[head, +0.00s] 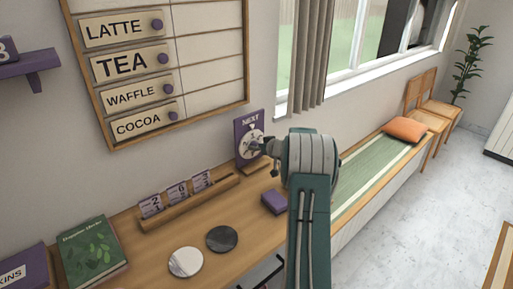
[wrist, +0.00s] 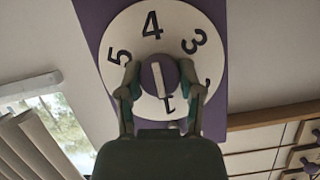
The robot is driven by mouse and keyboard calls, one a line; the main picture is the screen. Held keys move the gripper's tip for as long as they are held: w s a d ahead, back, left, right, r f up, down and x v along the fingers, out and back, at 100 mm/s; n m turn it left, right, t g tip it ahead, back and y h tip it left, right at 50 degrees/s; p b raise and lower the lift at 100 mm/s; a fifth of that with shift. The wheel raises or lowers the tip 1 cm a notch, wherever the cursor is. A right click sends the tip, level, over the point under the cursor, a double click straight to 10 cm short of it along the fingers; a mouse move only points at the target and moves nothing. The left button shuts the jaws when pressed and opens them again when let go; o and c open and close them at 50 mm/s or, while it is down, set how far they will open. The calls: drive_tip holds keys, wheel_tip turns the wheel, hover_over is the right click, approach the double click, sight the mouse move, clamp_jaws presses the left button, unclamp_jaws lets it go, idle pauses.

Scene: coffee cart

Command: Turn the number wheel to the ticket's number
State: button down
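The white number wheel (wrist: 178,22) sits on a purple board (wrist: 212,110); the wrist view shows 4 at the top, 5 left, 3 right and 1 at the bottom, with another digit partly hidden at lower right. Its purple knob (wrist: 148,72) has a white bar, nearly upright. My gripper (wrist: 160,78) has one finger on each side of the knob, apparently touching it. In the head view the wheel (head: 244,147) stands under the word NEXT, partly covered by my gripper (head: 266,147).
A purple box (head: 274,201), a white disc (head: 186,262), a dark disc (head: 222,239) and a green book (head: 90,250) lie on the wooden counter (head: 150,255). A menu board (head: 205,50) hangs on the wall. A bench with an orange cushion (head: 405,130) is at right.

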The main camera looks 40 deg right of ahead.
idle(0.3)
drive_tip(key=m+y, duration=0.2)
drive_tip(key=m, duration=0.2)
drive_tip(key=shift+d, duration=0.15)
drive_tip(key=m+y, duration=0.1)
drive_tip(key=m, duration=0.1)
drive_tip(key=m+t+y, duration=0.1)
drive_tip(key=m, duration=0.1)
drive_tip(key=shift+d+f+y, duration=0.1)
drive_tip(key=shift+y, duration=0.2)
drive_tip(key=shift+m+t, duration=0.3)
drive_tip(key=shift+m, duration=0.1)
drive_tip(key=shift+c, duration=1.5)
unclamp_jaws()
drive_tip(key=shift+o, duration=0.2)
drive_tip(key=shift+d, duration=0.15)
